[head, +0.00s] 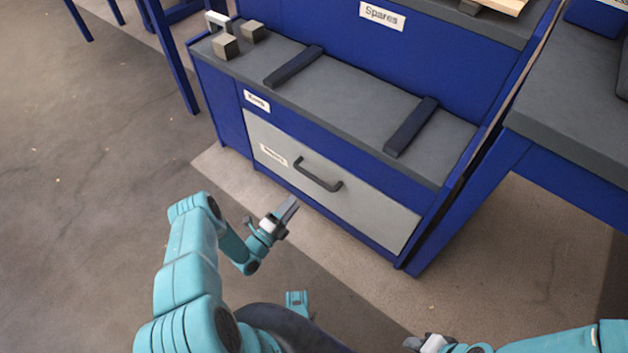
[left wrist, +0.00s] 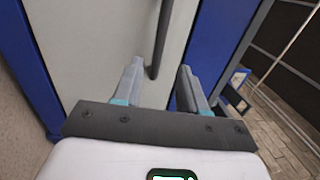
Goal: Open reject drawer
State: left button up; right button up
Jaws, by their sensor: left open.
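The reject drawer (head: 345,195) has a light grey front in the blue cabinet and looks closed, flush with the frame. Its dark bar handle (head: 318,178) is on the front, beside a small white label too blurred to read. My left gripper (head: 289,205) is open and empty, in front of the drawer and just short of the handle. In the left wrist view the handle (left wrist: 162,40) lies ahead of the two fingers (left wrist: 160,80), its lower end showing in the gap near the left finger. My right gripper (head: 425,342) is partly in view at the bottom edge; its jaws are unclear.
The cabinet's grey top (head: 355,95) carries two dark bars and small beige blocks (head: 225,46). A blue panel labelled Spares (head: 382,15) rises behind. A grey-topped blue bench (head: 575,120) stands at the right. The floor (head: 90,200) at left is clear.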

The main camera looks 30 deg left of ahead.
aim_at(314, 177)
pick_arm(q)
jog(key=b+x, duration=0.3)
jog(key=x, duration=0.8)
jog(key=shift+w+d, duration=0.1)
jog(key=shift+w, duration=0.25)
grip_shut()
